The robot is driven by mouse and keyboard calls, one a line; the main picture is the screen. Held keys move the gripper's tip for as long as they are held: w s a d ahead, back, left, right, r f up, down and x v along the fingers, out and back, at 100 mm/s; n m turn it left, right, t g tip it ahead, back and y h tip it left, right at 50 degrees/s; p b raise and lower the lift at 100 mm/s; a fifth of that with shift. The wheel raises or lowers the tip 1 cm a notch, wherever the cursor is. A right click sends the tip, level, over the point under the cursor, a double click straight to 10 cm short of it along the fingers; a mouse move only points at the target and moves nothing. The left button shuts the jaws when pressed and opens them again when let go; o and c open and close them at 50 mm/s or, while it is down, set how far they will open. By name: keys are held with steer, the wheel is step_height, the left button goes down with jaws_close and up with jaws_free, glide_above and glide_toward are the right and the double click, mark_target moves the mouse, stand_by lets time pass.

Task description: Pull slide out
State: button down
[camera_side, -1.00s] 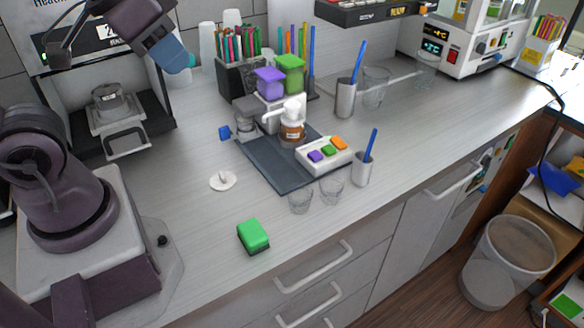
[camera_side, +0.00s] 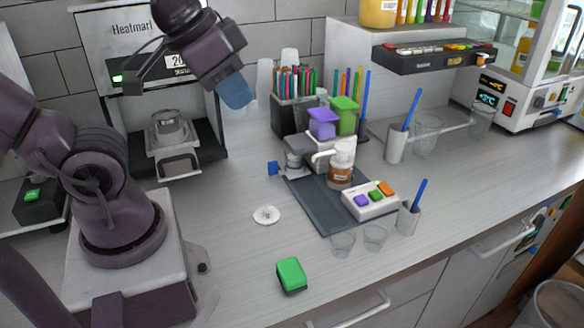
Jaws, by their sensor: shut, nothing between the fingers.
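The cup sealer (camera_side: 119,22) stands at the back left, a white machine marked "Heatmarl" with a dark frame and a lit display. Its slide (camera_side: 160,152) is a light metal carrier low in the machine's opening, with a looped handle (camera_side: 180,165) facing front. A clear cup with a grey rim (camera_side: 170,125) sits in the slide. My gripper (camera_side: 236,92) is shut and empty, its blue end pointing down and right. In the picture it is right of the sealer opening, above and right of the handle, and apart from it. The fingertips are hard to make out.
A green sponge (camera_side: 291,274) and a white lid (camera_side: 267,215) lie on the counter in front. A dark mat (camera_side: 318,205) with a dispenser and button box is at the centre. A pen holder (camera_side: 290,119) stands right of my gripper. The counter before the handle is clear.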

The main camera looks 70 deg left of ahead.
stand_by(0.4)
steer(key=c, duration=1.5)
jaws_free()
steer(key=o, duration=0.4)
steer(key=shift+w+a+f+n, duration=0.1)
steer(key=shift+w+n, duration=0.25)
steer(key=shift+n, duration=0.05)
steer(key=shift+c, duration=0.2)
steer(key=w+a+f+n+g+h, duration=0.2)
steer(key=w+a+f+n, duration=0.1)
steer(key=w+n, duration=0.55)
steer(key=n+g+y, duration=0.2)
steer(key=n+g, duration=0.2)
steer(key=n, duration=2.3)
glide_above(270, 163)
steer(key=shift+m, duration=0.25)
steer(key=f, duration=2.1)
steer(key=shift+d+f, duration=0.2)
steer(key=shift+f, duration=0.05)
steer(key=shift+a+f, duration=0.2)
step_height(270, 163, down, 7)
steer(key=shift+f, duration=0.15)
